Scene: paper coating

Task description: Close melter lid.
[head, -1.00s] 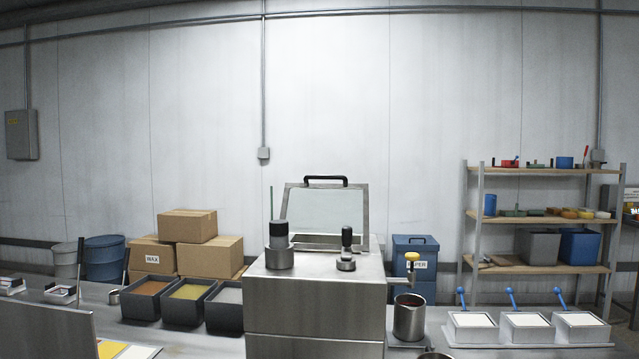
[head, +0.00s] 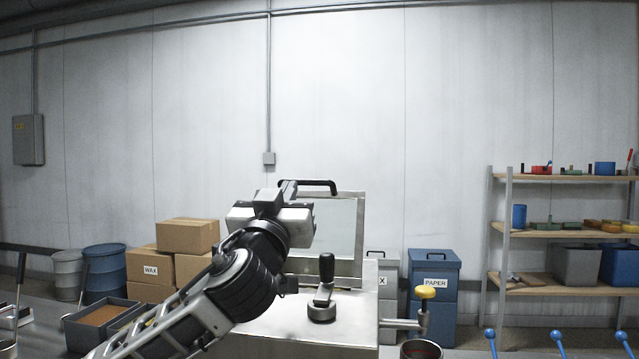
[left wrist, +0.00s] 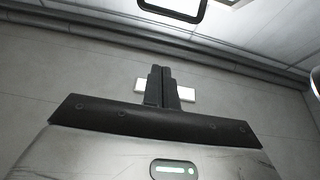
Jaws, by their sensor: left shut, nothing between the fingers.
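The melter (head: 350,305) is a steel box in the middle of the head view. Its lid (head: 345,228) stands open and upright at the back, a metal frame with a pale window. A black handle (head: 318,183) is on the lid's top edge. My left gripper (head: 288,189) is raised in front of the lid's upper left, overlapping the left end of the handle in the picture. In the left wrist view its fingers (left wrist: 161,82) are shut and empty, and a dark bar like the handle (left wrist: 172,12) shows beyond them. I cannot tell whether they touch. My right gripper is not in view.
A black-handled knob (head: 322,292) stands on the melter's top. Bins (head: 433,290), boxes (head: 187,236) and shelves (head: 560,232) stand behind.

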